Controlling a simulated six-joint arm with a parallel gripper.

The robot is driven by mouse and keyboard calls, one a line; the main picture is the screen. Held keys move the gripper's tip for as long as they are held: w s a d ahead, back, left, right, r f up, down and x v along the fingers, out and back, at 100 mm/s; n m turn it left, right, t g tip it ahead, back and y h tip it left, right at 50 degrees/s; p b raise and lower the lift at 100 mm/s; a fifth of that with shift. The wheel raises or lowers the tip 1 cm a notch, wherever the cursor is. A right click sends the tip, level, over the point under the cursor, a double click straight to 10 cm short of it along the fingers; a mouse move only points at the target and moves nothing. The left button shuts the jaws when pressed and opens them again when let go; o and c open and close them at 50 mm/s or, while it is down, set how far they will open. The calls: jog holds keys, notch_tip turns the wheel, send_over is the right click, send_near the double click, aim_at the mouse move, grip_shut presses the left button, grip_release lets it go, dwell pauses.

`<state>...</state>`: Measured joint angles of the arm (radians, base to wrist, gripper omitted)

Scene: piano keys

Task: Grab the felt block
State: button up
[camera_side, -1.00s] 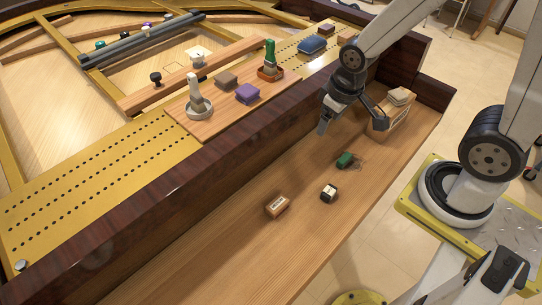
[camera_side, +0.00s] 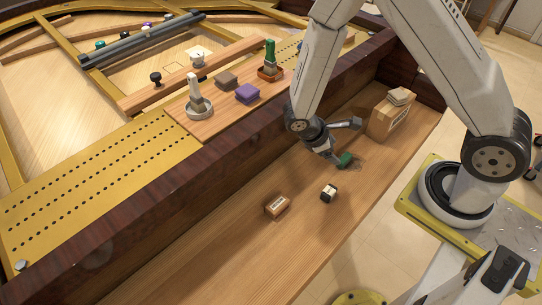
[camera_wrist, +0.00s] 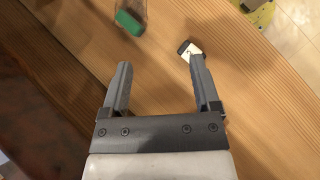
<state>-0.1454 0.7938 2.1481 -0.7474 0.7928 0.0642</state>
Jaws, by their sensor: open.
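A small block with a white top and dark sides, which could be the felt block (camera_side: 329,193), sits on the wooden shelf; I cannot tell its material. It also shows in the wrist view (camera_wrist: 188,50), just beyond the right fingertip. My gripper (camera_side: 347,143) is open and empty above the shelf, up and to the right of this block in the side view. In the wrist view its two fingers (camera_wrist: 160,62) point toward the shelf with bare wood between them.
A clear piece with a green end (camera_side: 345,160) lies close by my lower finger; it also shows in the wrist view (camera_wrist: 130,22). A labelled wooden block (camera_side: 277,206) lies to the left. A box (camera_side: 389,118) stands at the right. The dark rim (camera_side: 200,180) rises behind the shelf.

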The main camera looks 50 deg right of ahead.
aim_at(342, 161)
jog(key=d+f+n+t+h, duration=0.1)
jog(key=f+n+h, duration=0.1)
jog(key=f, duration=0.2)
jog(key=d+f+n+h, duration=0.1)
jog(key=f+n+h, duration=0.1)
jog(key=f+n, duration=0.1)
jog(key=w+d+f+n+t+h, duration=0.1)
jog(key=f+n+h, duration=0.1)
jog(key=f+n, duration=0.1)
jog(key=shift+d+f+t, duration=0.3)
jog(key=shift+f, duration=0.5)
jog(key=shift+w+d+f+n+t+h, duration=0.1)
jog(key=shift+f+n+t+h, duration=0.4)
jog(key=shift+f+n, duration=0.15)
jog(key=shift+x, duration=1.35)
jog(key=shift+x, duration=2.6)
jog(key=shift+w, duration=0.1)
grip_shut()
